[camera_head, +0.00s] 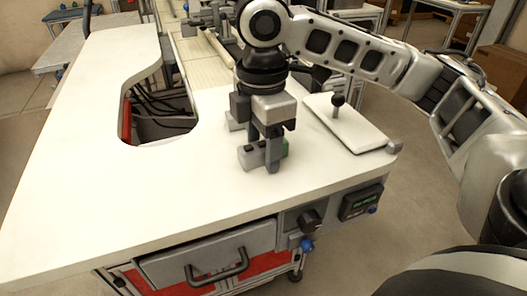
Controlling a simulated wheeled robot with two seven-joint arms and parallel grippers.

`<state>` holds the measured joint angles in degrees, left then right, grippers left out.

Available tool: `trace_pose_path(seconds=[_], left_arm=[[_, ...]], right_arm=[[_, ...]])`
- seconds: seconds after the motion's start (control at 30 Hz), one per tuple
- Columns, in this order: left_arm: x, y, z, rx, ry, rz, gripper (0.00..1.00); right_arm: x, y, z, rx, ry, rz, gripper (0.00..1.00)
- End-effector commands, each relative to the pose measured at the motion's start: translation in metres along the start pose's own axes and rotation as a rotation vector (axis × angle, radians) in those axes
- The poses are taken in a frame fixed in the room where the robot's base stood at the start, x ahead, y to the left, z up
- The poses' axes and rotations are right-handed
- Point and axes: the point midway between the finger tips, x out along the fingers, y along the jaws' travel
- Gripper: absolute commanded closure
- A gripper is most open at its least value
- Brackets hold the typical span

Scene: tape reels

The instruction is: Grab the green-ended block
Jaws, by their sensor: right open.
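The green-ended block (248,158) lies on the white worktop (120,195), left of its front right corner. It is grey, and its green end (285,147) shows at its right side. My right gripper (267,150) points straight down over it, with its jaws open. One finger stands in front of the block's middle and hides part of it; the other finger is mostly hidden behind. I cannot tell whether the fingers touch the block. My left gripper is out of view.
A white plate with a dark knob (338,105) lies right of the gripper. A cutout (160,125) with dark cables opens at the left. A drawer (210,258) and a control box (361,202) sit below the front edge. The worktop's front left is clear.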

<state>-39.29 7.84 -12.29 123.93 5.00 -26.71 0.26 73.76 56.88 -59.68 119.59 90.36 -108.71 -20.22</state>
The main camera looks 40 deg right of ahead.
Motion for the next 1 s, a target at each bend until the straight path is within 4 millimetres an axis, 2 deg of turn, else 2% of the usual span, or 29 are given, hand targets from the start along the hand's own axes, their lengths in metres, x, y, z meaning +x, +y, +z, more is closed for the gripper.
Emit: trace_pose_path(seconds=[0.1,0.13,0.3,0.33,0.73,0.93,1.0], left_arm=[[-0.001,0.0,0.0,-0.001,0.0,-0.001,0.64],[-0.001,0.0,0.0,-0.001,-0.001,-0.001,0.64],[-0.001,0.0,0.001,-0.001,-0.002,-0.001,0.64],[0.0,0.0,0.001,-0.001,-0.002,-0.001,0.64],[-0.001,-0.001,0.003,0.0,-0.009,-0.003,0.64],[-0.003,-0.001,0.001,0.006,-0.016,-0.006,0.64],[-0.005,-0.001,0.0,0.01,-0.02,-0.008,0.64]], right_arm=[[0.0,0.0,0.0,0.0,0.0,0.0,0.44],[0.0,0.0,0.0,0.0,0.0,0.0,0.46],[-0.001,0.0,0.0,0.0,0.0,-0.001,0.94],[-0.001,0.0,0.0,0.0,0.0,-0.001,0.96],[-0.008,0.0,0.0,0.001,0.001,0.001,0.96],[-0.036,0.001,-0.001,0.001,0.003,0.003,0.96],[-0.049,0.007,-0.013,-0.004,0.004,0.003,0.96]])
